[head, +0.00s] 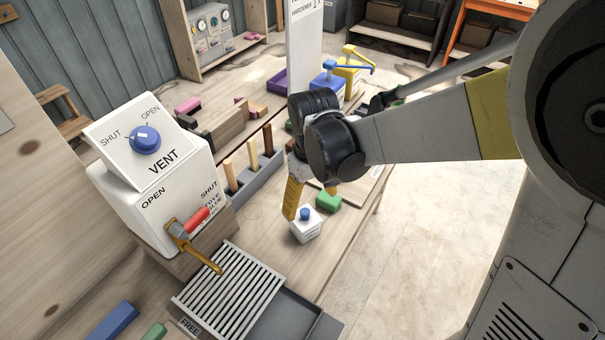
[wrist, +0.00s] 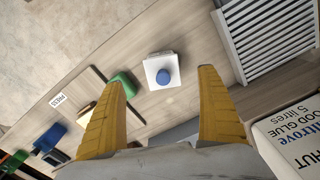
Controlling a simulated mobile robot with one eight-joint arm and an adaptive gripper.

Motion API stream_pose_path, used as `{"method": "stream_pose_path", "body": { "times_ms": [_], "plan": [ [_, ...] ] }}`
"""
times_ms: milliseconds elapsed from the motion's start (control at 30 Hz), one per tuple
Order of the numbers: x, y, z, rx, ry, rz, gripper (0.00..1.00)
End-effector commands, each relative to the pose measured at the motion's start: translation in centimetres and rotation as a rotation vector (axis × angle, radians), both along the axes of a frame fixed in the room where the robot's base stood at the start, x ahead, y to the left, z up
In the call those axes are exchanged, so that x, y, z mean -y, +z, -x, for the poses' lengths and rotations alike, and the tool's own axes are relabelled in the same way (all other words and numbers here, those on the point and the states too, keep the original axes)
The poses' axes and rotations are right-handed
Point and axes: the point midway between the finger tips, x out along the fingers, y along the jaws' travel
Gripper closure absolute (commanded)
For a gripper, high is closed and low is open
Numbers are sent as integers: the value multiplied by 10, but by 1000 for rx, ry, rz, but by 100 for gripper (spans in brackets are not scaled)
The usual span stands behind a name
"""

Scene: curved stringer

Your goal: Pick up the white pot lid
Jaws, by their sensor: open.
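A small white pot (head: 304,232) with a blue knob (head: 305,213) on its white lid stands on the wooden bench in the head view. In the wrist view the square white lid (wrist: 151,64) and its round blue knob (wrist: 163,76) show from above, between the fingertips in the picture. My gripper (head: 309,203) has yellow fingers and is over the pot. In the wrist view my gripper (wrist: 162,78) is open, with nothing between its fingers. The lid looks below the fingertips and not touched. The seam between lid and pot is too small to make out.
A green block (head: 328,201) sits close beside the pot. A slatted grate (head: 230,290) lies at the front, and a white VENT box (head: 150,190) with a red-handled lever stands at left. A grey rack (head: 256,178) holds upright wooden sticks. Bare bench lies around the pot's front.

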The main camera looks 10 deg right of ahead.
Motion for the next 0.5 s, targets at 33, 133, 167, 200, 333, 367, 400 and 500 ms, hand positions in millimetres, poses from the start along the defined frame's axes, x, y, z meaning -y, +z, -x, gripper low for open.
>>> {"method": "stream_pose_path", "body": {
  "times_ms": [33,133,167,200,333,367,400,500],
  "plan": [
    [0,-11,-1,1,0,0,14],
    [0,-22,-1,1,-1,0,14],
    [0,-23,-1,1,-1,0,14],
    [0,-25,-1,1,-1,0,14],
    [-1,-35,-1,2,-1,-1,14],
    [-1,-39,-1,2,-1,-1,14],
    [-2,-45,0,2,-1,-1,14],
    [-4,-63,0,2,-1,0,14]
  ]
}}
